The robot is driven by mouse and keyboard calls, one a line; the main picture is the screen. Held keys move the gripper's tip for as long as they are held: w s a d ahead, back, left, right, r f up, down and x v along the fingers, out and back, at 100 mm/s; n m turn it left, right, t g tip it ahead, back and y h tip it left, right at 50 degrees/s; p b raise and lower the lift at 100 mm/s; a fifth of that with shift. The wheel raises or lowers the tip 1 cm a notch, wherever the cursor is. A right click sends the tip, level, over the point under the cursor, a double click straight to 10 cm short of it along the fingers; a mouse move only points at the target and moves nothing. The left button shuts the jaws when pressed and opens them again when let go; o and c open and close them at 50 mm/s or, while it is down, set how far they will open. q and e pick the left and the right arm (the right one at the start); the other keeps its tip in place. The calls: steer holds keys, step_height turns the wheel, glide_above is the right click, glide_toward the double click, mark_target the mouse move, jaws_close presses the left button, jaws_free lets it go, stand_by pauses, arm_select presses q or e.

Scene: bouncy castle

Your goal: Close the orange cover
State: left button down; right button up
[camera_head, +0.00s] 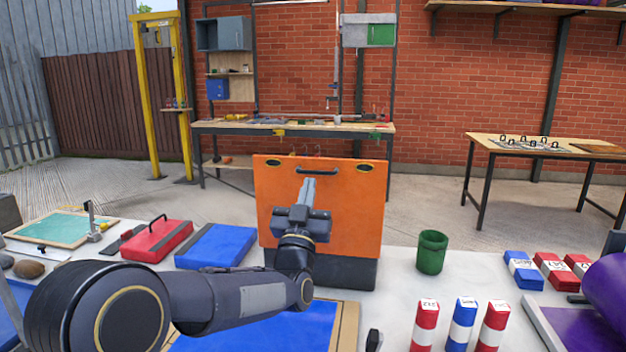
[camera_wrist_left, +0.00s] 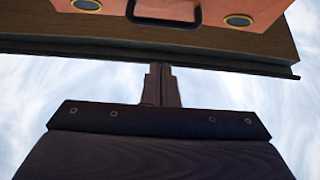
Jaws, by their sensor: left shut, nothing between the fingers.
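The orange cover (camera_head: 345,215) stands upright on a dark base in the middle of the head view. It has a black handle near its top edge and two dark oval fittings with yellow rims. In the left wrist view, the cover's orange face (camera_wrist_left: 211,10) shows at the top with its handle, above a brown and dark edge. My left gripper (camera_head: 308,185) is in front of the cover, just below the handle in the picture. Its fingers (camera_wrist_left: 161,72) are together and empty. Whether they touch the cover cannot be told. My right gripper is not in view.
A red case (camera_head: 157,241) and a blue case (camera_head: 215,246) lie left of the cover. A green cup (camera_head: 432,252) stands to its right. Red, white and blue blocks (camera_head: 461,325) stand at front right, near a purple object (camera_head: 606,288). A workbench (camera_head: 290,128) is behind.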

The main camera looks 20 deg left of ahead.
arm_select(q)
steer(key=w, duration=0.2)
steer(key=w+a, duration=0.1)
steer(key=w, duration=0.1)
steer(key=shift+w+a, duration=0.1)
steer(key=shift+w, duration=0.3)
